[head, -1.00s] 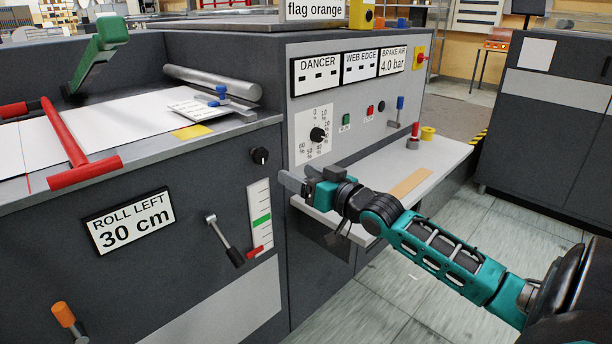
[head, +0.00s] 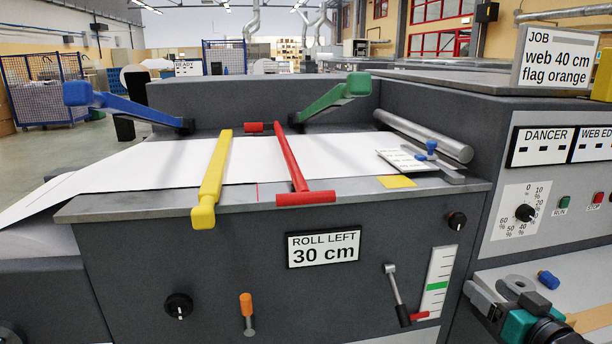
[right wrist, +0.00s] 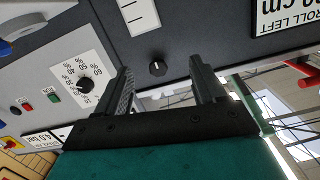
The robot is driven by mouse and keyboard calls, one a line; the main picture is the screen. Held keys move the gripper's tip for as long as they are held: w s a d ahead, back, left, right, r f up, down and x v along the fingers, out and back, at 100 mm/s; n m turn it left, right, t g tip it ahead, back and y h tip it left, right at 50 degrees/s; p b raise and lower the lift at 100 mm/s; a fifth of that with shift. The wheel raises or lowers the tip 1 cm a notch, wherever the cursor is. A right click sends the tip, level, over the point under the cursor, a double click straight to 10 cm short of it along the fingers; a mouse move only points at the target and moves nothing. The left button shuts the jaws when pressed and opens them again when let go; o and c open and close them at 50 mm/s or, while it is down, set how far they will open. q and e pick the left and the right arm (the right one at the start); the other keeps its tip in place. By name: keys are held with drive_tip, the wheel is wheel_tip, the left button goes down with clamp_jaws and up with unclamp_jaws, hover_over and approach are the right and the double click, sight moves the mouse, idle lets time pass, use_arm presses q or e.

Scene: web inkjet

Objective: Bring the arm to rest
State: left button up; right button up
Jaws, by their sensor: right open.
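My right gripper (head: 484,294) is at the lower right of the head view, in front of the left end of the machine's side shelf (head: 590,262). Its jaws are apart, with nothing seen between them. In the right wrist view the two dark fingers of the right gripper (right wrist: 162,82) stand apart before the dark cabinet front, with a black knob (right wrist: 158,68) beyond the gap. A small blue piece (head: 548,280) lies on the shelf just beyond the gripper. My left gripper is not in view.
The press front carries a lever (head: 393,285) and a green-marked gauge (head: 437,285) just left of the gripper. A dial (head: 525,213) is on the panel above the shelf. Yellow (head: 213,180) and red (head: 292,165) bars cross the white web.

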use_arm(q)
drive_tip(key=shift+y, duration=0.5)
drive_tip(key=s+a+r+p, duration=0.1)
drive_tip(key=p, duration=0.1)
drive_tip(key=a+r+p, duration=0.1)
drive_tip(key=p, duration=0.2)
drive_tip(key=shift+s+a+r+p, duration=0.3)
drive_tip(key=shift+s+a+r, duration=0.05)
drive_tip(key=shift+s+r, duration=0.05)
use_arm(e)
drive_tip(key=s+a+f+n+g, duration=0.1)
drive_tip(key=s+a+f+g, duration=0.2)
drive_tip(key=s+a+f, duration=0.4)
drive_tip(key=s+a+f+n+g, duration=0.2)
drive_tip(key=s+a+f+g, duration=0.1)
drive_tip(key=s+a+f, duration=0.5)
drive_tip(key=s+a, duration=0.3)
drive_tip(key=a, duration=0.2)
drive_tip(key=shift+a+f+y, duration=0.25)
drive_tip(key=shift+a+y, duration=0.05)
drive_tip(key=shift+a, duration=0.05)
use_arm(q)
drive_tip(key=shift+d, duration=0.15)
use_arm(e)
drive_tip(key=shift+s, duration=0.1)
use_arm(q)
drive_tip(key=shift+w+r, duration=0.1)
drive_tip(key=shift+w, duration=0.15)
